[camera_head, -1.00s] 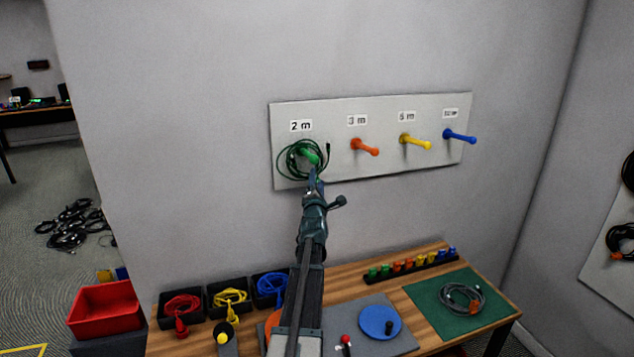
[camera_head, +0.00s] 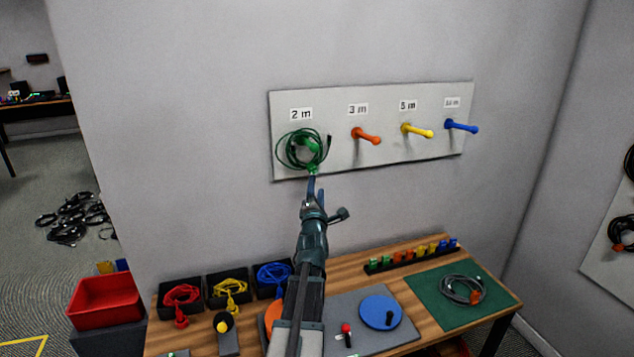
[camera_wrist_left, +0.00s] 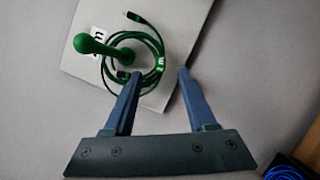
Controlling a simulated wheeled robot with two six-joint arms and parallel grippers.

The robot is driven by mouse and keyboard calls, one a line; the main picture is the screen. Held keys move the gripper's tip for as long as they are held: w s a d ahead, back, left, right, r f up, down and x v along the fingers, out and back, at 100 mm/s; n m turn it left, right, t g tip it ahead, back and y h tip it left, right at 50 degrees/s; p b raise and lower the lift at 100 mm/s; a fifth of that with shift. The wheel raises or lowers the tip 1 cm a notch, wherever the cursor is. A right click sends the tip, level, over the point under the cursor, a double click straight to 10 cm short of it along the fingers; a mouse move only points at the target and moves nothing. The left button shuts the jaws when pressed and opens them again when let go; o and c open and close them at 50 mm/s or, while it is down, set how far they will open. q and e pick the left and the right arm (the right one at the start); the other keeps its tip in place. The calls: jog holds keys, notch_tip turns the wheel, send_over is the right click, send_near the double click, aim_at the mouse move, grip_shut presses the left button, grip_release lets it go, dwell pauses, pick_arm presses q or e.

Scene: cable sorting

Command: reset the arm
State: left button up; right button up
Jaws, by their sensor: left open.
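My left gripper (camera_head: 312,188) is raised in front of the wall, just below the coiled green cable (camera_head: 303,150). The left wrist view shows its two blue fingers (camera_wrist_left: 157,88) spread apart with nothing held between them. The green cable hangs around the green peg under the "2 m" label; the peg and coil (camera_wrist_left: 146,45) also show beyond the fingertips in the left wrist view. Part of the coil appears between the fingers there, but the gripper looks clear of it. My right gripper is not in view.
The peg board (camera_head: 390,160) also has bare orange, yellow and blue pegs. Below, the wooden table (camera_head: 345,269) holds black bins of red, yellow and blue cables, a blue disc (camera_head: 380,312) and a grey cable (camera_head: 463,291) on a green mat (camera_head: 430,296). A red bin (camera_head: 105,301) stands left.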

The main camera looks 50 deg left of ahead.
pick_arm(q)
jog(key=v, duration=0.3)
jog(key=shift+s+d+f, duration=0.1)
jog(key=shift+s+d, duration=0.2)
